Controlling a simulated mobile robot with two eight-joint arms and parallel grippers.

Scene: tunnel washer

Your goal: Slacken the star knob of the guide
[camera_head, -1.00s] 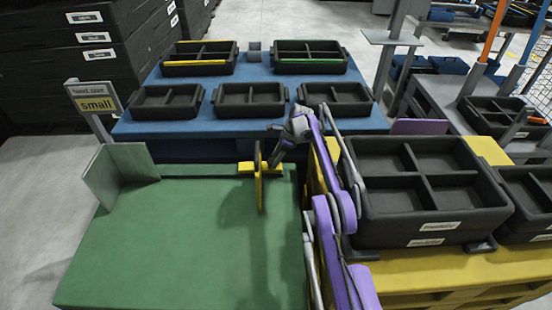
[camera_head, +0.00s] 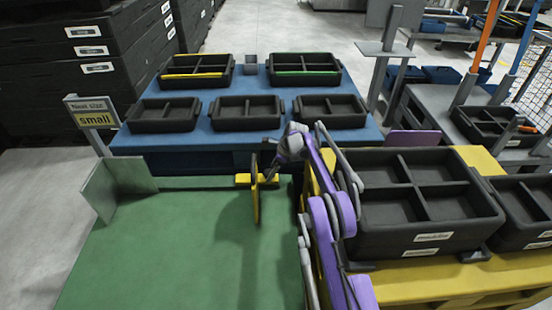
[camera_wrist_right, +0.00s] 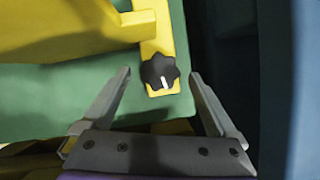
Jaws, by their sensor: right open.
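The yellow guide (camera_head: 255,199) stands upright at the far right of the green table top (camera_head: 180,240). In the right wrist view, the black star knob (camera_wrist_right: 159,71) with a white mark sits on the guide's yellow bar (camera_wrist_right: 158,36). My right gripper (camera_wrist_right: 161,74) is open, with one finger on each side of the knob in the picture. I see no contact, and the remaining distance is hard to tell. In the head view, the right gripper (camera_head: 270,174) is beside the guide, and the knob cannot be made out. My left gripper is not in view.
A grey plate (camera_head: 103,190) stands at the table's left edge, by a sign (camera_head: 91,112) reading "Next size small". Black trays (camera_head: 247,113) stand on the blue table behind. A black divided crate (camera_head: 420,215) on a yellow stand is close to my right arm.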

